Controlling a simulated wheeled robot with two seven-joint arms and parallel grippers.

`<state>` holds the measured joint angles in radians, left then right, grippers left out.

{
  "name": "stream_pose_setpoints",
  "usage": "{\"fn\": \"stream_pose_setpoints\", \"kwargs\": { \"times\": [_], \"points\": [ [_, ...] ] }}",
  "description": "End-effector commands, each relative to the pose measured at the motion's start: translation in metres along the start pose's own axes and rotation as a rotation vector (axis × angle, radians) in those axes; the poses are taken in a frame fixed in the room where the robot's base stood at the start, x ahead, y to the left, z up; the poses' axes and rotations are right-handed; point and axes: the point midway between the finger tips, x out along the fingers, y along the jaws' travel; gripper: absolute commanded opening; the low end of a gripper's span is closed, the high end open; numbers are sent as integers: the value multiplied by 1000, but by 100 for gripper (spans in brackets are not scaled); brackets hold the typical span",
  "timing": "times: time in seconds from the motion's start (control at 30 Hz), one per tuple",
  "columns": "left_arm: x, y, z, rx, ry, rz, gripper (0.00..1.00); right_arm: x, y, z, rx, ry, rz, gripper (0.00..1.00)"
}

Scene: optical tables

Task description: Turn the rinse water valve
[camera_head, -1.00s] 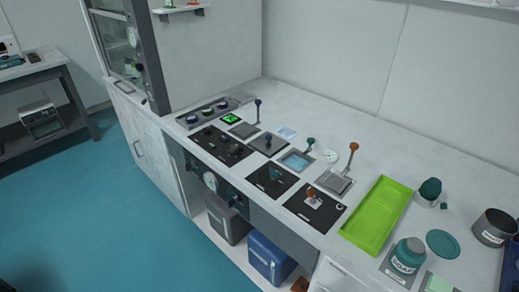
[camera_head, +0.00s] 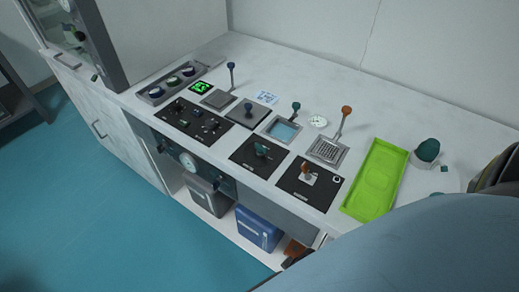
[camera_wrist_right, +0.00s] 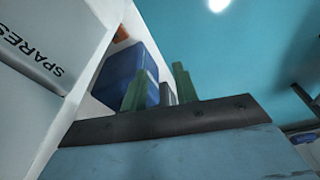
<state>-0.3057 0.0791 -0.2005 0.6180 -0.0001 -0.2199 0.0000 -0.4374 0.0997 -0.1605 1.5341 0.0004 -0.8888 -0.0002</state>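Two small black panels sit along the counter's front edge in the head view. The left one carries a teal valve handle (camera_head: 262,150); the right one carries an orange valve handle (camera_head: 306,173). Their labels are too small to read, so I cannot tell which is the rinse water valve. A basin of blue water (camera_head: 283,131) lies behind the teal handle. My right gripper (camera_wrist_right: 158,86) shows in its wrist view with two green fingers apart and nothing seen between them. It is near the cabinet front, away from both handles. My left gripper is out of view.
A green tray (camera_head: 376,180) lies right of the panels. A control panel with knobs (camera_head: 197,121) is to the left. A blue bin (camera_head: 258,228) stands under the counter; it also shows in the wrist view (camera_wrist_right: 124,72). My arm covers the lower right.

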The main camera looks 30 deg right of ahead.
Motion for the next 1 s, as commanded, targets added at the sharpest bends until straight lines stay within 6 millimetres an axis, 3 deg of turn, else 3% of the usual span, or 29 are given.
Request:
{"fn": "stream_pose_setpoints", "kwargs": {
  "times": [0.1,0.2,0.63,0.7,1.0],
  "points": [
    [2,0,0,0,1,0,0,-49,2,-33,5,35,4,29],
    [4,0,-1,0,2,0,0,-88,4,-50,8,52,6,29],
    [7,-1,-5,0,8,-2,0,-211,13,-81,8,142,37,29],
    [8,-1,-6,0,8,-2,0,-233,23,-109,-10,253,94,29],
    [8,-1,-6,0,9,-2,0,-281,53,-228,-144,723,335,29]
  ]
}}
